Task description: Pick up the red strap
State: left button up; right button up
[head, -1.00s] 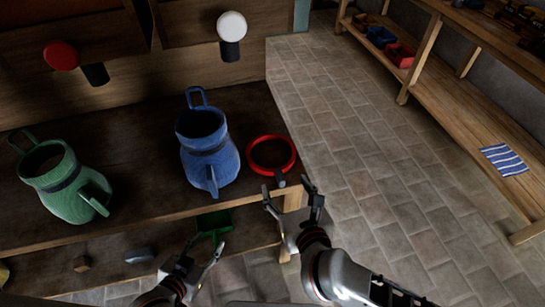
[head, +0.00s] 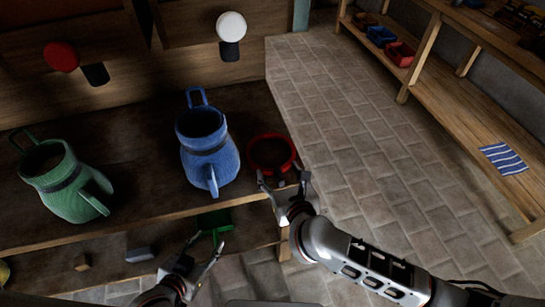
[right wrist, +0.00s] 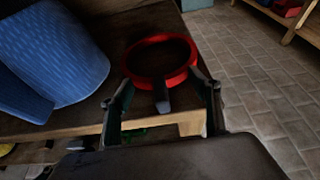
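The red strap (head: 272,139) is a ring lying on the dark wooden bench top, near its right end, just right of the blue jug. It also shows in the right wrist view (right wrist: 132,58), with a dark grey tab (right wrist: 162,97) on its near side. My right gripper (head: 283,178) is open at the near side of the ring. In the right wrist view its two fingers (right wrist: 165,95) stand apart, with the tab between them and not visibly gripped. My left gripper (head: 205,252) is open and empty, low in front of the bench.
A blue jug (head: 210,160) stands close left of the ring, and a green jug (head: 68,187) further left. A green container (head: 213,220) and small blocks sit on the lower shelf. A side shelf at right holds bins and a striped cloth (head: 503,158). The floor between is clear.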

jog(key=c, duration=1.1)
jog(key=shift+o, duration=0.2)
